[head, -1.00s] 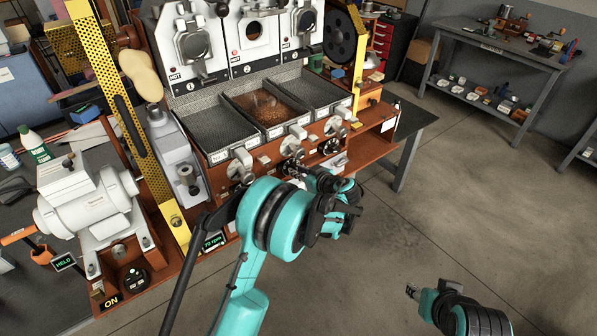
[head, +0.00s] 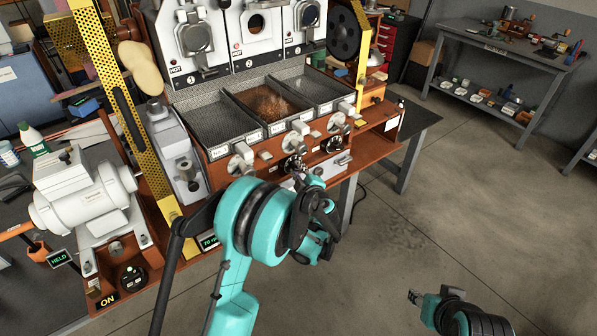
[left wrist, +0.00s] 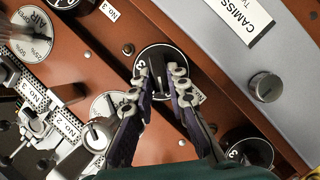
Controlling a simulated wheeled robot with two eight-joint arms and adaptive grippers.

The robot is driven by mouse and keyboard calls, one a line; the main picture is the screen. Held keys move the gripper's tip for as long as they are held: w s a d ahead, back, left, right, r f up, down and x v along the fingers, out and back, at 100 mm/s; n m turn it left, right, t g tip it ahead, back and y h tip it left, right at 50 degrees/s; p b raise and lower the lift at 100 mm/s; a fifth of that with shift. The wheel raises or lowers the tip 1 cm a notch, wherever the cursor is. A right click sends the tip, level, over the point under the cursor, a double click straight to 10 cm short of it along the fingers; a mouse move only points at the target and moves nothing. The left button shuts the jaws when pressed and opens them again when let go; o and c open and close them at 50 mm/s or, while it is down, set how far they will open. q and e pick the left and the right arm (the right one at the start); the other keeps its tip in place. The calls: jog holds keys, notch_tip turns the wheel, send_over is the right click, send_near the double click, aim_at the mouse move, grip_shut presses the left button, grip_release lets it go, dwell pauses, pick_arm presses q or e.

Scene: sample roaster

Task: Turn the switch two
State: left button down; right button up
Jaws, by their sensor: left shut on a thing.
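In the left wrist view, my left gripper (left wrist: 158,78) has its two fingers on either side of a black round switch knob (left wrist: 160,59), closed on its raised grip. The fingers cover part of the knob, and I cannot read its number. Another black knob (left wrist: 245,152), marked 3, sits at the lower right of that view. In the head view, my left gripper (head: 316,194) is at the front of the rust-brown roaster panel, near a black knob (head: 293,165); its fingertips are hard to see there. My right gripper (head: 413,296) is away over the floor at lower right, small and unclear.
Silver dials (left wrist: 105,132) lie close left of my left gripper, and a grey panel (left wrist: 215,58) with a silver knob lies to its right. Above the switches, a tray holds brown beans (head: 265,102). The floor on the right is clear up to a grey workbench (head: 497,45).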

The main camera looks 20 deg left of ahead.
pick_arm(q)
jog(key=shift+f+n+t, duration=0.1)
jog(key=shift+n+t, duration=0.3)
jog(key=shift+n, duration=0.5)
jog(key=shift+s+a, duration=0.1)
jog(key=c, duration=1.5)
grip_release()
jog(key=v, duration=1.2)
jog(key=shift+f, duration=0.1)
